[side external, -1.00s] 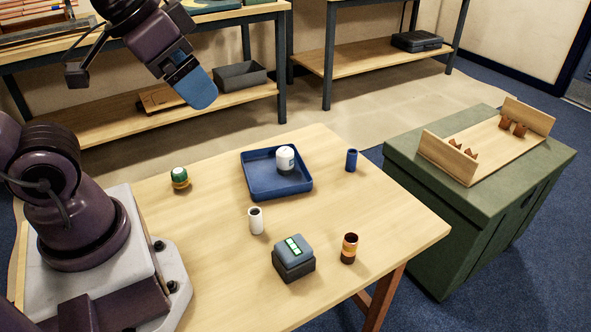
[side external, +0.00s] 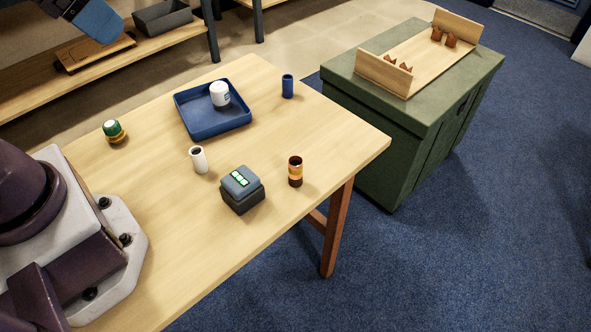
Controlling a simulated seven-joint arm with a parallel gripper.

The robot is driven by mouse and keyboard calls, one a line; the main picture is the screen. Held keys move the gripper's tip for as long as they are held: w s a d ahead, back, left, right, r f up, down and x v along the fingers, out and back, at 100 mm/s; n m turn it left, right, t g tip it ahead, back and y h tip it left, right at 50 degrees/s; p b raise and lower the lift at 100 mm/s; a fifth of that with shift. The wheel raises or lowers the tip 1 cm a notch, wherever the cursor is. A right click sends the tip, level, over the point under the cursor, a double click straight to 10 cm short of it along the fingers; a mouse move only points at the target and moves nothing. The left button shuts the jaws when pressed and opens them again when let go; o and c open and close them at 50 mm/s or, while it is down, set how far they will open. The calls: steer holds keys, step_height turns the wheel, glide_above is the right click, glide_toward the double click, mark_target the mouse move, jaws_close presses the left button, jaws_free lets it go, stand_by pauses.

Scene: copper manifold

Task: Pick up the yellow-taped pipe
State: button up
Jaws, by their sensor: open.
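The pipe with a yellow-orange band (side external: 295,172) stands upright near the table's right front edge. It is copper-coloured at the top and dark at the bottom.
A dark box with green lights (side external: 241,189) stands left of the pipe, and a white pipe (side external: 199,160) farther left. A blue tray (side external: 190,128) holds a white jar (side external: 219,93). A blue cylinder (side external: 287,86) and a green-topped object (side external: 113,130) stand apart. A green cabinet (side external: 440,105) carries a wooden rack (side external: 384,74).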

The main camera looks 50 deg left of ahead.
mark_target(295, 159)
steer(key=shift+c, duration=0.7)
steer(key=w+d+f+m+y, duration=0.3)
steer(key=d+f+m, duration=0.3)
steer(key=f, duration=0.4)
steer(key=w+d+f+m+y, duration=0.3)
steer(key=d+f+m+y, duration=0.3)
steer(key=f, duration=0.5)
steer(key=w+d+f+m+y, duration=0.3)
steer(key=d+f+m, duration=0.3)
steer(key=f+m, duration=0.3)
step_height(295, 159, down, 2)
steer(key=shift+f+y, duration=0.2)
steer(key=shift+y, duration=0.5)
steer(key=w+d+f+m+t, duration=0.1)
steer(key=w+f+m+t, duration=0.1)
steer(key=m+t, duration=0.1)
steer(key=shift+d+y, duration=0.3)
steer(key=shift+d, duration=0.05)
steer(key=w+a, duration=0.1)
steer(key=w, duration=0.1)
steer(key=w+a+r+m+t, duration=0.1)
steer(key=w, duration=0.1)
steer(key=w+a+r+t, duration=0.1)
steer(key=w+a, duration=0.1)
steer(key=shift+w+r, duration=0.2)
steer(key=shift+w, duration=0.15)
steer(key=shift+w+x, duration=0.2)
steer(key=shift+x, duration=2.5)
